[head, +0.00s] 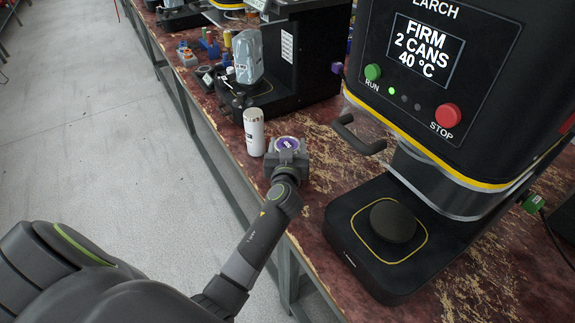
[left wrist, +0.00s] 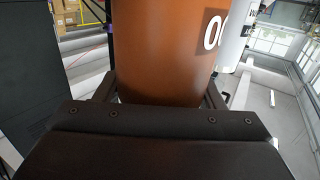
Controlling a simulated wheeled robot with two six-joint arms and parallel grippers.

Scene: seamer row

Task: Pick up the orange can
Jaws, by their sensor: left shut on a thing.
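The orange can (left wrist: 165,50) fills the upper middle of the left wrist view, upright between my fingers, with white lettering on its right side. In the head view only its round purple and white top (head: 287,144) shows; its side is hidden by my gripper. My left gripper (head: 287,160) is shut on the can, over the near edge of the workbench. I cannot tell whether the can's base touches the bench. My right gripper is not in view.
A white can (head: 254,132) stands just left of the held can. A black seamer (head: 437,95) with a handle and round plate (head: 393,221) stands to the right. Another machine (head: 306,55) and small items are behind. The worn red bench (head: 312,180) has bare room between.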

